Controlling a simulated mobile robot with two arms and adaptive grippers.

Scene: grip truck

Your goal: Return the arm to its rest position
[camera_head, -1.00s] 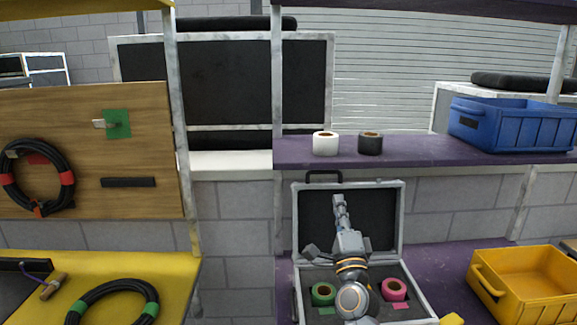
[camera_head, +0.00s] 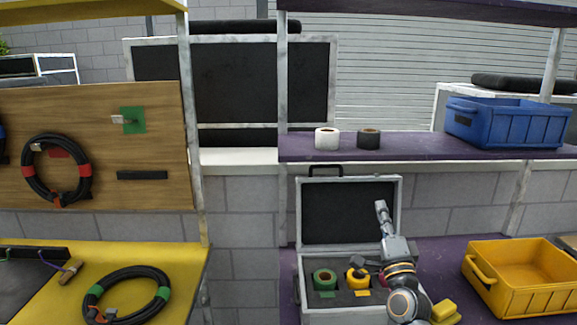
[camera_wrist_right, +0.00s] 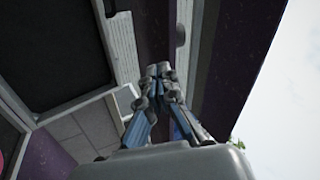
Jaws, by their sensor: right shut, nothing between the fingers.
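My right gripper (camera_head: 381,207) is in front of the open lid of a silver case (camera_head: 350,315), pointing up. In the right wrist view its fingers (camera_wrist_right: 160,72) meet at the tips, with nothing between them. The arm comes in from the bottom of the head view and covers the right part of the case. My left gripper is not in view.
The case holds a green roll (camera_head: 325,280) and a yellow roll (camera_head: 357,277). A yellow bin (camera_head: 525,280) stands to the right. Above are a white roll (camera_head: 327,138), a black roll (camera_head: 369,139) and a blue bin (camera_head: 510,125) on the purple shelf (camera_head: 430,147).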

